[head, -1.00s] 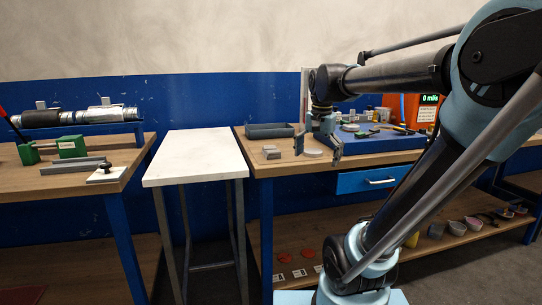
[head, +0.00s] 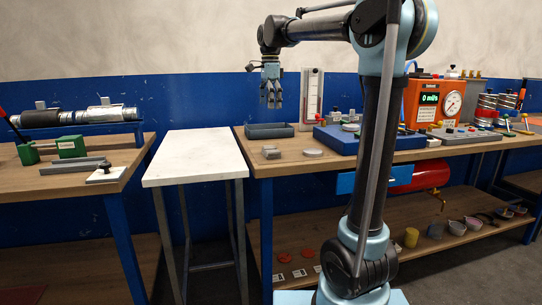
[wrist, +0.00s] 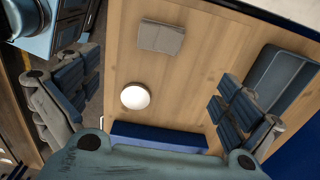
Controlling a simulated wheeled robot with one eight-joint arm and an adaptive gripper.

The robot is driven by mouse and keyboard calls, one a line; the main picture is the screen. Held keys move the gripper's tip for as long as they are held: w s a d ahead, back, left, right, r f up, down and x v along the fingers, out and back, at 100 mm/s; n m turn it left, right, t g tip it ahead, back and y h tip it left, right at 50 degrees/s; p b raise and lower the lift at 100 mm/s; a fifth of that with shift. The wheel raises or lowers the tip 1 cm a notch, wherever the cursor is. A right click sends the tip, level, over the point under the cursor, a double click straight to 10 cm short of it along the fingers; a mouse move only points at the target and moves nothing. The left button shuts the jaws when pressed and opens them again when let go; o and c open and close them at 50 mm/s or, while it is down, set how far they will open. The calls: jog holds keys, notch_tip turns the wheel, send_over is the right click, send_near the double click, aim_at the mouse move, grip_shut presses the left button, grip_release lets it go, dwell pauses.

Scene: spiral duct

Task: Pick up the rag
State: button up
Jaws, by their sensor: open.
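The rag (head: 271,152) looks like a small grey folded pad lying on the wooden bench, near its left front corner. In the wrist view the rag (wrist: 161,37) lies flat near the top middle, with a fold line along it. My gripper (head: 271,103) hangs above the bench, fingers pointing down, well clear of the rag.
A pale round disc (head: 313,153) lies right of the rag. A dark grey bin (head: 270,131) stands behind it. A blue tray (head: 375,142) with small items is to the right. A white-topped table (head: 195,157) stands left, its top bare.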

aim_at(271, 149)
jog(key=f, duration=1.6)
jog(key=shift+w+d+f, duration=0.1)
jog(key=shift+d+f, duration=0.1)
jog(key=shift+f, duration=0.15)
jog(key=shift+c, duration=0.6)
jog(key=c, duration=1)
